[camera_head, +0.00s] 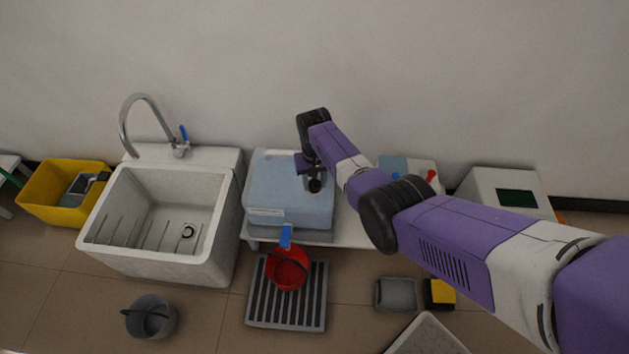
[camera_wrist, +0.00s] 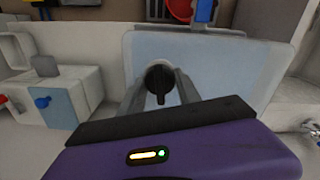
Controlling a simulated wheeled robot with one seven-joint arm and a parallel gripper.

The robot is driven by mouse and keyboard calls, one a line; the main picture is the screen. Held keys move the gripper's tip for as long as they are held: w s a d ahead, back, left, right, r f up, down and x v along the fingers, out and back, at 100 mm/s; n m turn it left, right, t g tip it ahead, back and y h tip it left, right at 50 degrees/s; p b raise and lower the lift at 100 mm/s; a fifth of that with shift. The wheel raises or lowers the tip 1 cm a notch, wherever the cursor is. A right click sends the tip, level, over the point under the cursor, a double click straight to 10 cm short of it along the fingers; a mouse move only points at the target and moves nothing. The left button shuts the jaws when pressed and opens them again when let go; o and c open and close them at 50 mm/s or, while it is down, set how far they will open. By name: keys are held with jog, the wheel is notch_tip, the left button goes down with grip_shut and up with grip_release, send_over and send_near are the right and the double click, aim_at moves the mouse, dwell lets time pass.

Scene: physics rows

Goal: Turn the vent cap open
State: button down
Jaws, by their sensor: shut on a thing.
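The vent cap is a round black knob with a narrow grip bar (camera_wrist: 159,78) on top of a pale blue container (camera_head: 285,200). In the wrist view the bar points toward my gripper. My gripper (camera_wrist: 160,92) reaches down from above with one grey finger on each side of the cap, shut on it. In the head view my gripper (camera_head: 310,173) is over the container's right part, and the cap (camera_head: 315,186) shows dark just below it. A blue tap (camera_head: 286,236) is on the container's front, above a red bucket (camera_head: 288,270).
The container stands on a white bench (camera_head: 346,228) between a white sink (camera_head: 163,265) and boxes with red and blue knobs. A slatted grate (camera_head: 262,315) lies below. A grey bucket (camera_head: 150,317), grey tray (camera_head: 396,294) and yellow-black block (camera_head: 440,294) are on the floor.

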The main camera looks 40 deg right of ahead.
aim_at(315, 181)
jog(key=shift+m, duration=0.6)
jog(key=c, duration=0.9)
grip_release()
jog(key=shift+o, duration=0.2)
notch_tip(315, 181, up, 8)
jog(key=p, duration=0.3)
jog(key=shift+f, duration=0.1)
